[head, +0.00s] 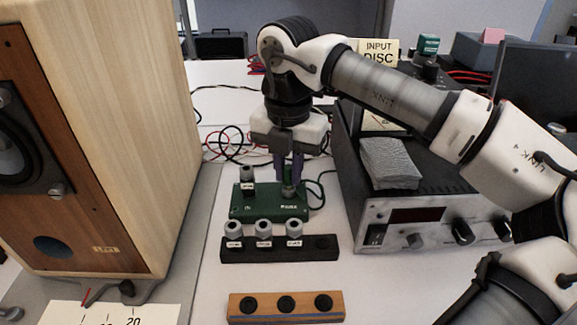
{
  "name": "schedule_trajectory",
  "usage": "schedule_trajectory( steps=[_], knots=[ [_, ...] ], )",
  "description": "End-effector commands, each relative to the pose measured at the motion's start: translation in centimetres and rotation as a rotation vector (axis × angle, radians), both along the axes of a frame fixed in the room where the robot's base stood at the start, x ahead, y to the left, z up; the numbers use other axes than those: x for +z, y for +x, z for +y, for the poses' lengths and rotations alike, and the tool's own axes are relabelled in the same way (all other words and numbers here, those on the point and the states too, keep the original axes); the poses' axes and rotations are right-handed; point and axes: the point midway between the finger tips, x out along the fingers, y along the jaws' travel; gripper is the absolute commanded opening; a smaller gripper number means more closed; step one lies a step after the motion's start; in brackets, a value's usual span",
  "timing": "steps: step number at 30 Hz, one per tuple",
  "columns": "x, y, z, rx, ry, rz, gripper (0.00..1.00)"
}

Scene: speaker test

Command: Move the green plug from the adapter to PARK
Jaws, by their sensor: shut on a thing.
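The green adapter box (270,209) sits on the white bench in the middle of the head view. A grey-capped plug (247,175) stands upright at its left. My gripper (290,178) points down over the adapter's right end and is shut on a plug (288,190), which stands at or just above the box top. The fingers partly hide this plug, and I cannot make out its green marking or whether it is fully seated.
Nearer is a wooden block (255,308) with three dark holes. A large speaker (140,130) stands left. A grey instrument (375,212) stands right. Cables lie behind the adapter.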

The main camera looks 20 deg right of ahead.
Motion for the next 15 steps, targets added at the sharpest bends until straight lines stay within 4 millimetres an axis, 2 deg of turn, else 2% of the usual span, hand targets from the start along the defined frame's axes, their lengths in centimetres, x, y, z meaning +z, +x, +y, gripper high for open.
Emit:
schedule_trajectory(
  steps=[7,8,13,15],
  knots=[
    [-0.59,-0.02,-0.01,0.0,0.0,0.001,0.0],
    [-0.52,-0.02,-0.01,0.0,0.0,0.001,0.19],
    [-0.48,-0.01,0.0,0.0,0.0,0.0,0.42],
    [-0.47,-0.01,-0.01,0.0,0.0,0.0,0.42]
  ],
)
